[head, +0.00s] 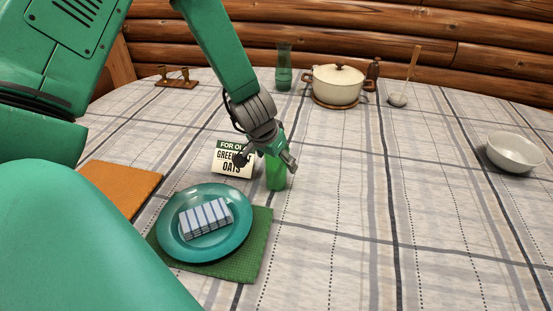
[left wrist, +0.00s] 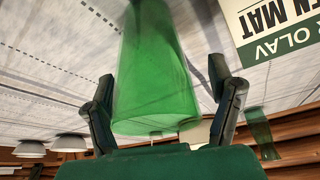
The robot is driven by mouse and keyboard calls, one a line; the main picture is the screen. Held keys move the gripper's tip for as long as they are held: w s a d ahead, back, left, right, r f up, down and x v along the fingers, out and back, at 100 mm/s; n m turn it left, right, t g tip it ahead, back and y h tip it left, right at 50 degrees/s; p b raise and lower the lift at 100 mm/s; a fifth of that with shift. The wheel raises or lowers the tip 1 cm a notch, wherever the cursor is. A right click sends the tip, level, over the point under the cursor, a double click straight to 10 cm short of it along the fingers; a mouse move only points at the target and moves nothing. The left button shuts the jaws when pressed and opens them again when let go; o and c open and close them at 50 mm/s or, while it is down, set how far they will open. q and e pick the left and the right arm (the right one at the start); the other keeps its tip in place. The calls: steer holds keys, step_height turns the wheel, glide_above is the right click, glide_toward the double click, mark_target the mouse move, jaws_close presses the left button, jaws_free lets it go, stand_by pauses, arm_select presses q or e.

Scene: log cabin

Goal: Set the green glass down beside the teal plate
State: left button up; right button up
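The green glass (head: 275,176) stands upright, apparently on the tablecloth, off the upper right corner of the green mat. The teal plate (head: 244,236) lies on that mat with a striped folded cloth on it; the glass is apart from the plate. My left gripper (head: 266,162) is at the upper part of the glass. In the left wrist view the glass (left wrist: 155,85) is between its two spread fingers (left wrist: 165,95), with a gap visible on each side. The gripper hides part of the glass in the head view. My right gripper is not in view.
A lettered card (head: 232,170) stands just left of the glass. The green mat (head: 257,243) and an orange mat (head: 122,186) lie at left. A pot (head: 337,84), another green glass (head: 284,72) and a white bowl (head: 513,153) are farther away. The cloth right of the glass is clear.

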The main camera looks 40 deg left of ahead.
arm_select(q)
steer(key=shift+d+r, duration=0.15)
steer(key=shift+d, duration=0.25)
steer(key=shift+d+r, duration=0.1)
steer(key=shift+r, duration=0.2)
steer(key=p+v, duration=0.3)
steer(key=v, duration=0.8)
steer(key=shift+s+r, duration=0.15)
steer(key=shift+r, duration=0.05)
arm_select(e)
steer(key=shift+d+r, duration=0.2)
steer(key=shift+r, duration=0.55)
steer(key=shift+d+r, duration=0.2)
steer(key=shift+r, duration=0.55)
arm_select(q)
steer(key=shift+a+f, duration=0.1)
steer(key=shift+a, duration=0.2)
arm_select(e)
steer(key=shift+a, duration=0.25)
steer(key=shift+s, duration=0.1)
